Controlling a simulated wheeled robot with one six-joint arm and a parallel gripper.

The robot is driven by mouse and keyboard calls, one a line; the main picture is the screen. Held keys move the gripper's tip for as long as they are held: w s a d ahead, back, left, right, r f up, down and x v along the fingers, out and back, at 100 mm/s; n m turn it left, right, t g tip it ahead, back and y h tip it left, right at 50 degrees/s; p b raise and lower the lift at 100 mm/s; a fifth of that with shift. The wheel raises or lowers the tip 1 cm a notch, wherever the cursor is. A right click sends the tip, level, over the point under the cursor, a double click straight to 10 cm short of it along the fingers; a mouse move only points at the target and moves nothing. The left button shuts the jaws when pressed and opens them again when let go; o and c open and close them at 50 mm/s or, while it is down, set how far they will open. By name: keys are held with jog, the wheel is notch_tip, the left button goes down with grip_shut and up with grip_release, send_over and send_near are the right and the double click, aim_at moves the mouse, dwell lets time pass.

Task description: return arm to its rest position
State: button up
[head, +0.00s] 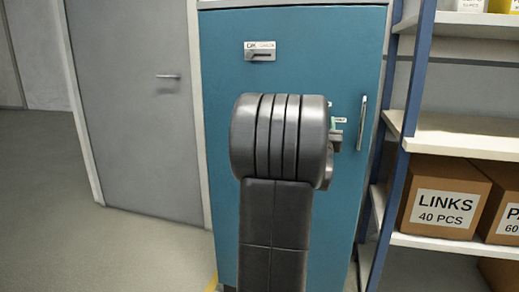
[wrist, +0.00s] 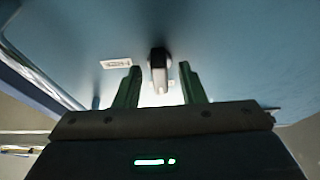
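My arm (head: 278,140) is raised in front of a blue cabinet (head: 225,75) in the head view and hides the middle of its front. My gripper (wrist: 159,70) shows in the wrist view with its two green fingers apart. A small dark and light metal fitting (wrist: 159,72) on the blue surface appears between the fingertips. A gap shows on each side of it, and I cannot tell how far beyond the tips it lies. In the head view the gripper is mostly hidden behind my arm.
The cabinet has a labelled latch (head: 260,56) near its top and a vertical handle (head: 361,122) at right. A grey door (head: 135,110) stands shut at left. Shelves at right hold a cardboard box (head: 444,198) marked LINKS. The floor (head: 60,220) at left is clear.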

jog(key=p+v, duration=0.1)
jog(key=v, duration=1.2)
jog(key=w+d+r+m+g+h+p, duration=0.1)
jog(key=w+r+m+h+p, duration=0.1)
jog(key=w+m, duration=0.3)
jog(key=w+d+r+m+g+h+p, duration=0.1)
jog(key=w+d+r+m+h+p, duration=0.1)
jog(key=w+m+p, duration=0.3)
jog(key=shift+w+r+m+g+h, duration=0.35)
jog(key=shift+w+r, duration=0.2)
jog(key=shift+w, duration=0.3)
jog(key=shift+f, duration=0.1)
